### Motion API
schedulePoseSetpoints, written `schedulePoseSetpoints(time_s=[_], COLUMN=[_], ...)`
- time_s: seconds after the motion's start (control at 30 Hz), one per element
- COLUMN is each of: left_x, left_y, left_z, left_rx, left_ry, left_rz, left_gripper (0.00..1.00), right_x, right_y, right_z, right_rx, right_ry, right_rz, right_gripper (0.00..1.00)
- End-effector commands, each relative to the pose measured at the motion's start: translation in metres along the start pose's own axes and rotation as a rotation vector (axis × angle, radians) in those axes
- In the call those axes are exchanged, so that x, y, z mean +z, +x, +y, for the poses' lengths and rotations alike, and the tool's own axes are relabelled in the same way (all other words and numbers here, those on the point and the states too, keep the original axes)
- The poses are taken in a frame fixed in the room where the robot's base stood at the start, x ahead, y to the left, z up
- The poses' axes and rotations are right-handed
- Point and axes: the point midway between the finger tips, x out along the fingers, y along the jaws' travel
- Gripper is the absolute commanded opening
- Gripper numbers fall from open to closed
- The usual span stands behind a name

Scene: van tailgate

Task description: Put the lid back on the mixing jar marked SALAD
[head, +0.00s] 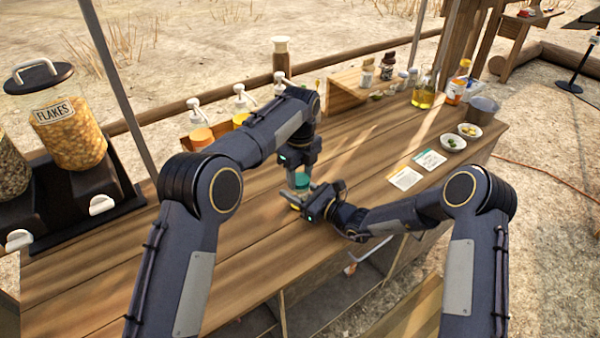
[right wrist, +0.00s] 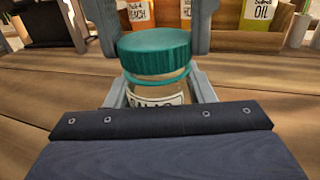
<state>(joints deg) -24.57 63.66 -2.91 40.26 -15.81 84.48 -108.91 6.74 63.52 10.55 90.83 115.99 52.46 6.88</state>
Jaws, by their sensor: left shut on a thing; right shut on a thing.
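The lid also shows in the head view (head: 301,181). My left gripper (head: 298,170) comes down from above, its grey fingers at both sides of the lid, shut on it. My right gripper (head: 301,197) is low at the counter, shut around the jar's body.
Pump bottles (head: 240,103) in a wooden rack stand behind the jar. A flakes dispenser (head: 75,130) is at left. Two cards (head: 405,178), small bowls (head: 452,144) and an oil jug (head: 424,90) are at right. The counter (head: 130,245) is clear at front left.

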Motion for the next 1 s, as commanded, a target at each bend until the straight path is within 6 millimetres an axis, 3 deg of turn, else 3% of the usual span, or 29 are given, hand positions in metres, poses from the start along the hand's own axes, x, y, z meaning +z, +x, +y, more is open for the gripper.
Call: schedulePoseSetpoints(time_s=[0.07,0.4,0.5,0.87,0.9,1.0], left_x=[0.0001,0.0008,0.0007,0.0007,0.0007,0.0007], left_y=[-0.0002,0.0002,0.0001,-0.0002,-0.0002,-0.0001], left_z=[0.0,0.0009,0.0008,0.0006,0.0006,0.0006], left_rx=[-0.001,0.0,0.0,0.0,0.0,0.0], left_ry=[0.079,0.88,1.03,1.114,1.114,1.113], left_rz=[0.002,0.002,0.0,-0.001,-0.001,-0.001], left_gripper=[0.25,0.25,0.25,0.25,0.47,0.6], right_x=[0.0,-0.0001,-0.0001,-0.0002,-0.0002,-0.0002], right_y=[0.0,0.0,-0.0001,-0.0001,-0.0001,-0.0001], right_z=[0.0,0.0,0.0,0.0,0.0,0.0], right_rx=[0.0,0.0,0.0,0.0,0.0,0.0], right_ry=[0.0,0.0,0.0,0.0,0.0,0.0], right_rz=[0.0,0.0,0.0,0.001,0.001,0.001], right_gripper=[0.0,0.0,0.0,0.0,0.0,0.0])
